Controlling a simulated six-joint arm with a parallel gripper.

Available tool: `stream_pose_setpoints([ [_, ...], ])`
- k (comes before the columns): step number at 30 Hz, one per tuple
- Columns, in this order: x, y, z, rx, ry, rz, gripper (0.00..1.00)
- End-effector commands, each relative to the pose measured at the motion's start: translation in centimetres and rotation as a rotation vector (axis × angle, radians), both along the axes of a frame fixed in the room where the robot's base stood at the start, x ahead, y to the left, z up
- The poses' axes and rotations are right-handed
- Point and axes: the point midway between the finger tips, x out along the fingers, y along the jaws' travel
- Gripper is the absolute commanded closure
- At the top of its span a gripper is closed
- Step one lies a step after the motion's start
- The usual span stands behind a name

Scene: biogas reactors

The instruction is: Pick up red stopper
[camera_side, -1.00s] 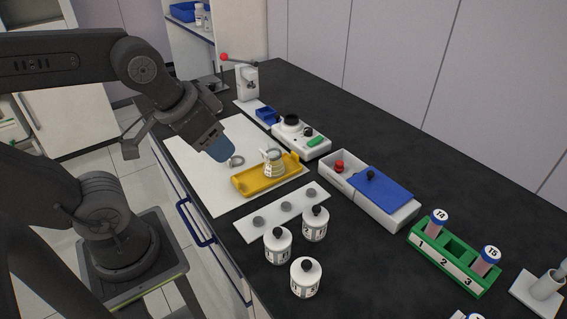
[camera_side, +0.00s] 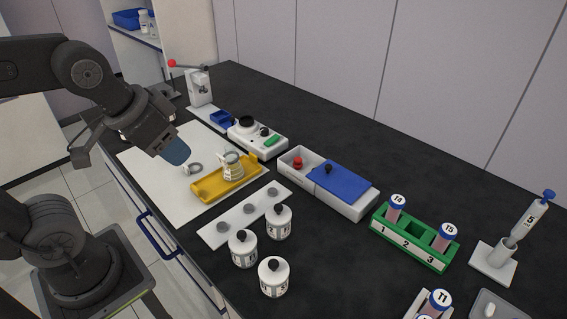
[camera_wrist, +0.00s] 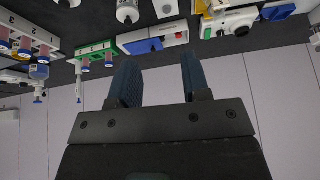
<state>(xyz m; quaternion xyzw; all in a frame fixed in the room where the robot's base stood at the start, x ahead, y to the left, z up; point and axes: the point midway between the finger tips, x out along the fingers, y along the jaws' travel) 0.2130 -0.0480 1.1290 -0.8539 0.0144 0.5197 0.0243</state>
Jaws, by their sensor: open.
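The red stopper (camera_side: 298,162) sits in the open left part of a white box (camera_side: 351,204), whose right part has a blue lid (camera_side: 344,186) with a black knob. The red stopper also shows small near the top of the wrist view (camera_wrist: 178,35). My gripper (camera_side: 175,153) is in the air over the white mat, left of the box and well apart from the stopper. In the wrist view my gripper (camera_wrist: 157,80) has its two blue fingers apart with nothing between them.
A yellow tray (camera_side: 207,192) holding a glass vessel (camera_side: 232,164) lies between my gripper and the box. Several white bottles (camera_side: 243,248) stand in front. A green tube rack (camera_side: 414,238) is right of the box. Bare black bench lies behind the box.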

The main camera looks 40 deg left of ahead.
Motion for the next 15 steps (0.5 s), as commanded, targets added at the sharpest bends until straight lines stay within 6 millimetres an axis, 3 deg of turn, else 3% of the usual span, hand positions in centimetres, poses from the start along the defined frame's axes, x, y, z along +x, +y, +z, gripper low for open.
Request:
stream_pose_setpoints([
  [5, 5.0, 0.2, 2.1, 0.106, 0.075, -0.218, 0.57],
  [9, 10.4, 0.5, 3.0, 0.202, 0.142, -0.461, 0.57],
  [15, 18.2, 0.9, 2.0, 0.308, 0.231, -0.818, 0.57],
])
